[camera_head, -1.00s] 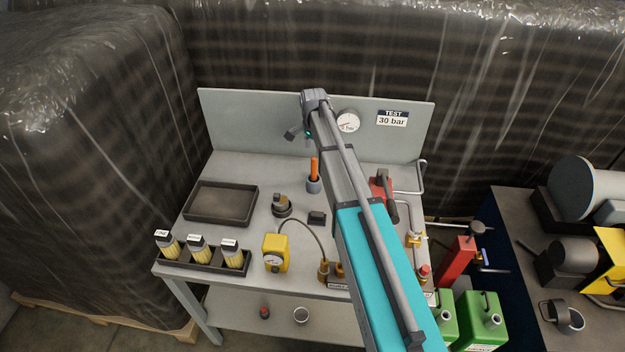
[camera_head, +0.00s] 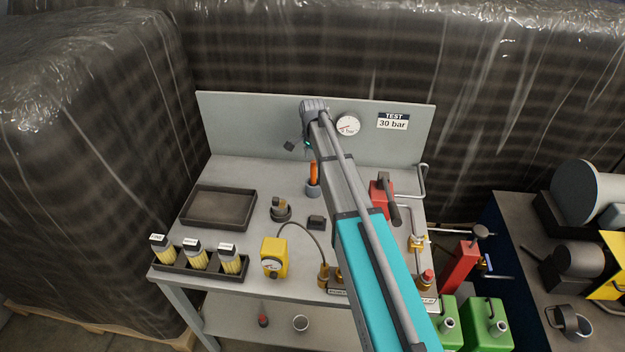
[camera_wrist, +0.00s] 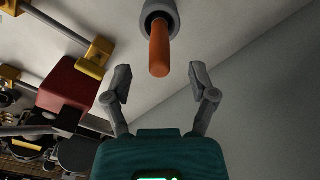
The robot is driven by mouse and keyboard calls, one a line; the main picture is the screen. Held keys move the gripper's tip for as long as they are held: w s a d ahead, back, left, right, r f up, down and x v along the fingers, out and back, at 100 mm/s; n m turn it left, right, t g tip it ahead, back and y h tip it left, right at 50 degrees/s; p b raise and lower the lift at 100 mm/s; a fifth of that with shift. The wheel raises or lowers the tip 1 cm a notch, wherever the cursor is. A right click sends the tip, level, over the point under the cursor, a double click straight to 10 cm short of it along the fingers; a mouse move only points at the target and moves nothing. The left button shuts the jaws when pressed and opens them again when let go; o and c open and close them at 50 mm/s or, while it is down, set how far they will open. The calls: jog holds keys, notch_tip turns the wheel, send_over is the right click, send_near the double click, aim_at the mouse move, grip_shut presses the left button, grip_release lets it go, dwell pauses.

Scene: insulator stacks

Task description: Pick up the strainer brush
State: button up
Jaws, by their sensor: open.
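The strainer brush shows as an orange handle (camera_head: 314,173) standing upright in a small grey cup (camera_head: 313,190) near the back of the grey bench. Its lower end is hidden in the cup. In the wrist view the orange handle (camera_wrist: 159,50) points toward my gripper, with the grey cup (camera_wrist: 158,8) around its far end. My gripper (camera_wrist: 160,80) is open and empty. The handle's tip lies in line with the gap between the two fingers in that view. In the head view my arm hides most of the gripper.
A dark tray (camera_head: 219,208) lies at the bench's left. A yellow gauge box (camera_head: 274,258) and a red pump (camera_head: 380,196) are nearby. A grey back panel (camera_head: 250,126) rises behind the cup.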

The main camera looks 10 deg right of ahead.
aim_at(313, 169)
jog(key=shift+d+f+b, duration=0.1)
jog(key=shift+f+b, duration=2.3)
jog(key=shift+f, duration=0.15)
grip_shut()
